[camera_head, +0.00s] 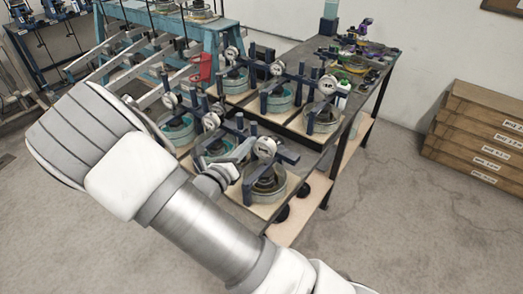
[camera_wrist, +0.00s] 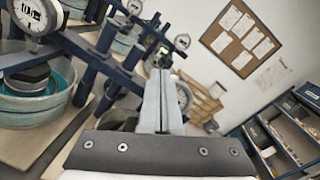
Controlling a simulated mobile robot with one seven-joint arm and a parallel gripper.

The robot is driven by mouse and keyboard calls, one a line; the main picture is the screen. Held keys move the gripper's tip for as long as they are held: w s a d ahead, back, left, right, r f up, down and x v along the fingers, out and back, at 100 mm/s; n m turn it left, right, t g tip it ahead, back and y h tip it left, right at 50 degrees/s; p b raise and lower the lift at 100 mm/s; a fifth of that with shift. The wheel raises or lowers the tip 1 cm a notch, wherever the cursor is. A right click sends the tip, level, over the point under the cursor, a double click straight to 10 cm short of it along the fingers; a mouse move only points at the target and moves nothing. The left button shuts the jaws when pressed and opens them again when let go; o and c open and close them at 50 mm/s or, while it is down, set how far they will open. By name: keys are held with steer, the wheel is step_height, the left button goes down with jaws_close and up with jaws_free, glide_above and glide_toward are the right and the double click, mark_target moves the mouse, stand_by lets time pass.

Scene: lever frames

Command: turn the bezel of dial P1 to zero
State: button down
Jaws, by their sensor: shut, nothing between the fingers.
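Several white round dials sit on dark blue frames over teal-rimmed round pots. I cannot read which one is P1. The nearest dial (camera_head: 265,147) is just right of my gripper (camera_head: 246,150) in the head view; whether they touch I cannot tell. Another dial (camera_head: 211,121) stands just behind, to the left. In the wrist view my gripper (camera_wrist: 161,76) is shut and empty, its fingers together. A dial (camera_wrist: 35,15) with dark markings is at the upper left there, clear of the fingers. Another dial (camera_wrist: 184,96) shows partly hidden behind the fingertips.
The dial stations stand on a dark-edged bench (camera_head: 340,145). Dark blue posts and crossbars (camera_wrist: 95,60) crowd the space around the fingers. A teal bench (camera_head: 220,28) is behind. The floor in front right is clear.

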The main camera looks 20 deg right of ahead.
steer(key=shift+s+d+r+p, duration=0.4)
steer(key=shift+s+r+p, duration=0.1)
steer(key=shift+p, duration=0.45)
steer(key=shift+s+d+r+p, duration=0.25)
steer(key=shift+s+d+p, duration=0.25)
steer(key=shift+p, duration=0.2)
steer(key=shift+s+d, duration=0.2)
steer(key=shift+s, duration=0.1)
steer(key=shift+p, duration=0.35)
steer(key=r+p+v, duration=0.1)
steer(key=v, duration=0.5)
steer(key=shift+p, duration=0.3)
steer(key=shift+w, duration=0.2)
